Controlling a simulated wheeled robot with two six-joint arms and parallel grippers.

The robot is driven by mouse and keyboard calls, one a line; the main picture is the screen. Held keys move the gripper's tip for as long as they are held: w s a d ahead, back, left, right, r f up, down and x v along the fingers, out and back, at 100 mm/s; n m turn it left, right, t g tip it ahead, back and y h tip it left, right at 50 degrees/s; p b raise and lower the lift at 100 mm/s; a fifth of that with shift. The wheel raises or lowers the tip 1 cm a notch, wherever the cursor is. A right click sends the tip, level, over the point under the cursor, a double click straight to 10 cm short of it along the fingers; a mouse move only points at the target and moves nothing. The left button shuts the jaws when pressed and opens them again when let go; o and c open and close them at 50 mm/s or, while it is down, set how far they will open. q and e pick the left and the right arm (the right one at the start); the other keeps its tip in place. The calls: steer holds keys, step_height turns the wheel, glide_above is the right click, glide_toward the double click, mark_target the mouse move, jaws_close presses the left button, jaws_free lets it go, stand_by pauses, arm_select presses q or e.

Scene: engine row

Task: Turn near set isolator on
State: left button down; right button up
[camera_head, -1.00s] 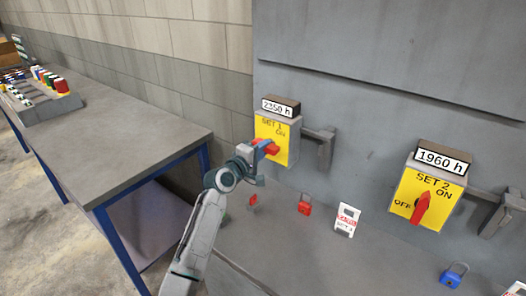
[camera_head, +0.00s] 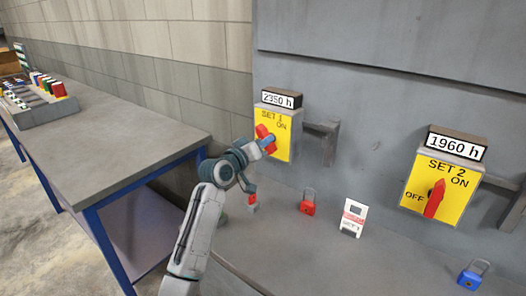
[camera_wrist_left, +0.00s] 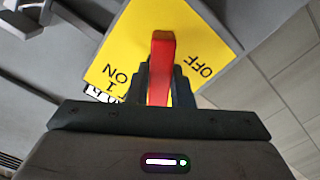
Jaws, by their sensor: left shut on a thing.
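The set 1 isolator is a yellow plate (camera_head: 285,143) on a grey box, marked SET 1 and ON, under a 2350 h counter (camera_head: 281,99). Its red handle (camera_head: 262,132) is tilted in the head view. My left gripper (camera_head: 268,144) is shut on this handle and partly covers it. In the left wrist view the red handle (camera_wrist_left: 161,60) stands between the fingers, with ON to its left and OFF to its right. The set 2 isolator (camera_head: 455,185) is at the right, its red handle (camera_head: 434,199) free and steeply tilted. My right gripper is out of view.
On the grey surface below stand a red padlock (camera_head: 308,206), a white tag (camera_head: 353,217) and a blue padlock (camera_head: 471,279). A small red item (camera_head: 252,201) is beside my left arm. A grey bracket (camera_head: 328,142) juts out right of set 1. A bench (camera_head: 130,140) is at left.

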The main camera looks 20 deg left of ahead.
arm_select(q)
steer(key=shift+f+m+b, duration=0.2)
steer(key=shift+m+b, duration=2.05)
steer(key=shift+m, duration=1.15)
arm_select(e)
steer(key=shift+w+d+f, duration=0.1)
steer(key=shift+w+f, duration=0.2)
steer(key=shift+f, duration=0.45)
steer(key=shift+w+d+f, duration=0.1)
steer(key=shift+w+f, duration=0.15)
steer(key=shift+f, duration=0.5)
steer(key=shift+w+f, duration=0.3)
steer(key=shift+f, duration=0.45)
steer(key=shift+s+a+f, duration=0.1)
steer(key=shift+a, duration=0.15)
arm_select(q)
steer(key=c, duration=1.3)
jaws_free()
steer(key=shift+r, duration=0.1)
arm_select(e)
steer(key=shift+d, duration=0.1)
